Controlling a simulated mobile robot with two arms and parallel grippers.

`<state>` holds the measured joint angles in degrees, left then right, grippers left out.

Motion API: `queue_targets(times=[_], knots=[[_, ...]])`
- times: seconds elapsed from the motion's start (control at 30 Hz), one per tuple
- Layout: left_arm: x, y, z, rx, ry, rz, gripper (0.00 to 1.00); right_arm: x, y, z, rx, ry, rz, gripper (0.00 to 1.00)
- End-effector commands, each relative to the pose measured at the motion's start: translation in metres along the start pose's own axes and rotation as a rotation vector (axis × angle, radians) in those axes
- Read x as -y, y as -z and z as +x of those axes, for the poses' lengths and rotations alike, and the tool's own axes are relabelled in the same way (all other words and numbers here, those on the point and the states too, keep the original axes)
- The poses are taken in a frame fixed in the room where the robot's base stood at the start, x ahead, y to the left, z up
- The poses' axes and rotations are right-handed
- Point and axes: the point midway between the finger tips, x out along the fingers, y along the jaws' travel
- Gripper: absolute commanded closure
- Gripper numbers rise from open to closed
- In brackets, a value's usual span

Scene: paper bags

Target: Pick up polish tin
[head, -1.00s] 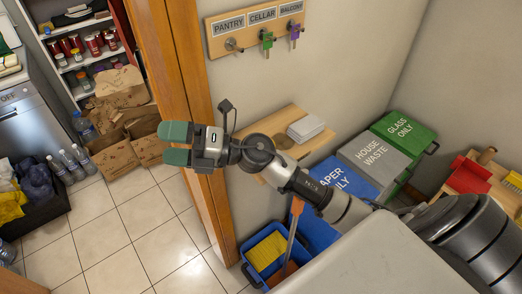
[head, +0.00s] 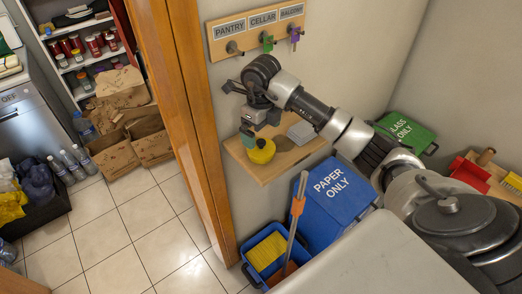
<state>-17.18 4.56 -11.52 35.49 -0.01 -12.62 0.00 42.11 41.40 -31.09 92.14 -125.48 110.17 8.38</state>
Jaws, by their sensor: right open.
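My right gripper (head: 250,128) is over the left part of a small wooden wall shelf (head: 262,172), pointing down, its teal fingers open. A rounded yellow object (head: 263,154) with a dark top sits on the shelf just below and right of the fingertips. No label on it can be read. A flat dark brown round thing (head: 284,143), which looks like a tin, lies on the shelf behind it, partly covered by my gripper. I cannot tell for sure which is the polish tin. My left gripper is out of view.
A pale grey stack (head: 302,132) lies at the shelf's right. Key hooks (head: 267,42) are on the wall above. A wooden door frame (head: 180,110) is to the left.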

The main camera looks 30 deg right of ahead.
Motion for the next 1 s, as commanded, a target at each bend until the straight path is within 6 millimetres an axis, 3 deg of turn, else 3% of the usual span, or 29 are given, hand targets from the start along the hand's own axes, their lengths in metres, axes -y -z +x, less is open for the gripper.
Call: queue_targets(times=[0.33,0.6,0.87,1.0], knots=[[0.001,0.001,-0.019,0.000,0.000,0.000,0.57,-0.001,-0.001,0.032,-0.002,-0.004,0.000,0.00],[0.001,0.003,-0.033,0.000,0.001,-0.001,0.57,0.001,-0.003,0.069,0.001,-0.003,-0.001,0.00],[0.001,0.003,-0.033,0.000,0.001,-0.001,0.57,0.001,-0.003,0.073,0.004,-0.002,-0.002,0.00],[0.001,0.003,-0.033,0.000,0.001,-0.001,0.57,0.001,-0.003,0.073,0.004,-0.002,-0.002,0.20]])
